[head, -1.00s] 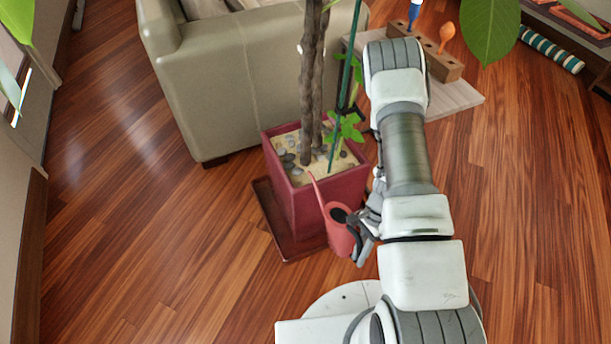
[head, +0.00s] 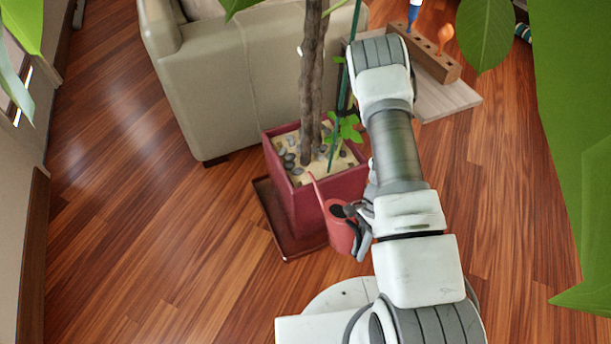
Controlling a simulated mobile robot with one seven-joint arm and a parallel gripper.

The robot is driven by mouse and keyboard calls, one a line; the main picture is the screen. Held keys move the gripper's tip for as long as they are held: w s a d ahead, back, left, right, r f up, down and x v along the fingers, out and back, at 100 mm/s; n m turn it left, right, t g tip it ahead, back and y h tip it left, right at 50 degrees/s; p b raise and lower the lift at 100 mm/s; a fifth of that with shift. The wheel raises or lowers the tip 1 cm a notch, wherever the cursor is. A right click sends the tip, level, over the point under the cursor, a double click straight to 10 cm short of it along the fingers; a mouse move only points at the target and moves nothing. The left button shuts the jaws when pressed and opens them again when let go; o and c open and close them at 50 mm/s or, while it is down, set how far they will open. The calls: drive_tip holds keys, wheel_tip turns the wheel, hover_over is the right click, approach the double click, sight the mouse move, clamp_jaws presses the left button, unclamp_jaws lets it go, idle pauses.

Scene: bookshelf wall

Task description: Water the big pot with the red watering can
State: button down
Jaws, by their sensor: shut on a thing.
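The big pot (head: 331,196) is a square dark red planter holding a braided trunk, sandy soil and grey pebbles. It stands on a dark red saucer (head: 268,205) on the floor. The red watering can (head: 340,234) is at the near right side of the pot, looking roughly upright. Its thin spout points up and left, with the tip in front of the pot's near wall, by the rim. My gripper (head: 358,217) is shut on the can at its right side. The fingers are small and partly hidden by the can and my wrist. No water shows.
A beige armchair (head: 235,80) stands behind the pot. A pale board (head: 445,100) with a wooden tool block (head: 432,58) lies at the back right. Large green leaves (head: 578,150) cover the right edge. Wooden floor is clear at left and right.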

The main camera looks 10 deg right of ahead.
sight(360, 237)
drive_tip(key=shift+r, duration=0.15)
drive_tip(key=shift+w+r+g+p, duration=0.15)
drive_tip(key=shift+r+p, duration=0.15)
drive_tip(key=shift+r, duration=0.15)
drive_tip(key=shift+w+r+g+p, duration=0.15)
drive_tip(key=shift+r+p, duration=0.1)
drive_tip(key=shift+r, duration=0.2)
drive_tip(key=shift+a+r, duration=0.1)
drive_tip(key=shift+r, duration=0.4)
drive_tip(key=shift+w+r+p, duration=0.1)
drive_tip(key=shift+r+p, duration=0.1)
drive_tip(key=shift+p, duration=0.1)
idle(0.7)
drive_tip(key=shift+r+g, duration=0.25)
drive_tip(key=shift+g, duration=0.05)
drive_tip(key=shift+w+r, duration=0.15)
idle(0.7)
drive_tip(key=shift+r, duration=0.35)
drive_tip(key=shift+w+a+r+g+h+p, duration=0.1)
drive_tip(key=shift+r+g+h+p, duration=0.05)
drive_tip(key=shift+g+h+p, duration=0.15)
idle(0.4)
